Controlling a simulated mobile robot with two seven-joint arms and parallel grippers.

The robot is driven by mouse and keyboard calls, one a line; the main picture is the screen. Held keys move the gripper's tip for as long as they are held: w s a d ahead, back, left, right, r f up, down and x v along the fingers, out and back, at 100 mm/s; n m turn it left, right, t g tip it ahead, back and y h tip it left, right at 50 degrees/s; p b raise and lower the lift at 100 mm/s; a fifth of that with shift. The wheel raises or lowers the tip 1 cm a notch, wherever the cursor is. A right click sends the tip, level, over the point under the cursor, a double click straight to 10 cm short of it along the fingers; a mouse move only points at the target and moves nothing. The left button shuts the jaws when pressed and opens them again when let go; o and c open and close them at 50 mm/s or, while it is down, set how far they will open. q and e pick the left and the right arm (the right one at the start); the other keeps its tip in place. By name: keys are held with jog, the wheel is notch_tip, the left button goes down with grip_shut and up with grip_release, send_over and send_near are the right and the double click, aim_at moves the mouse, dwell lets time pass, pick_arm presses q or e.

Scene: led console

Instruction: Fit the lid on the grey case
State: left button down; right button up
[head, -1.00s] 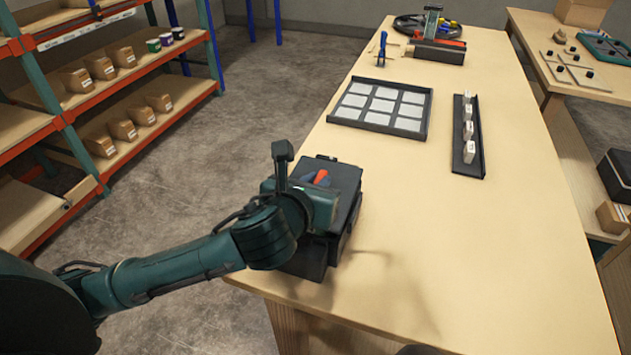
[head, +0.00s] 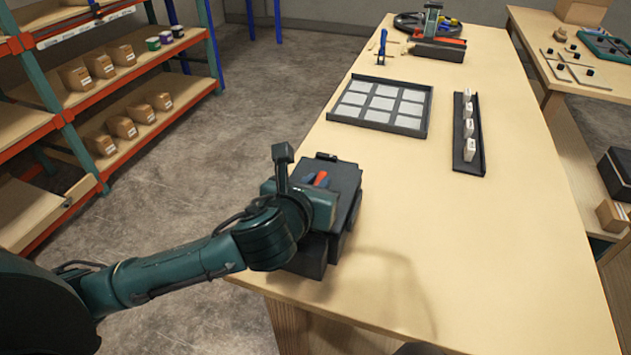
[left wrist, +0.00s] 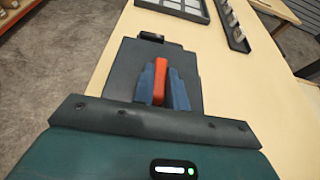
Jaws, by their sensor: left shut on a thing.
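The grey case (head: 313,260) stands at the near left edge of the table, a dark box mostly hidden under my left arm. The dark lid (head: 347,180) lies over the top of the case; I cannot tell whether it is fully seated. It also shows in the left wrist view (left wrist: 120,65) as a flat dark plate with a red-orange handle (left wrist: 160,80). My left gripper (head: 318,182) is shut on the lid's handle, its blue fingers on both sides of it in the left wrist view (left wrist: 165,90). My right gripper is not in view.
A tray with pale squares (head: 379,105) and a dark rail with several white blocks (head: 468,130) lie farther back on the table (head: 480,240). Tools and a dark ring (head: 405,22) are at the far end. The table's right and near middle are clear.

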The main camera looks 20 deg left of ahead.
pick_arm(q)
jog(key=shift+f, duration=0.65)
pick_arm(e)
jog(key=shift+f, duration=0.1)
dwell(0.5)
pick_arm(q)
jog(key=c, duration=1.3)
grip_release()
jog(key=shift+f, duration=0.1)
jog(key=v, duration=0.8)
jog(key=shift+s+r+p, duration=0.4)
jog(key=shift+r+p, duration=0.25)
jog(key=shift+p, duration=0.6)
jog(key=p+v, duration=0.2)
jog(key=p, duration=0.1)
jog(key=shift+s, duration=0.25)
jog(key=shift+p+v, duration=0.8)
jog(key=shift+p, duration=0.05)
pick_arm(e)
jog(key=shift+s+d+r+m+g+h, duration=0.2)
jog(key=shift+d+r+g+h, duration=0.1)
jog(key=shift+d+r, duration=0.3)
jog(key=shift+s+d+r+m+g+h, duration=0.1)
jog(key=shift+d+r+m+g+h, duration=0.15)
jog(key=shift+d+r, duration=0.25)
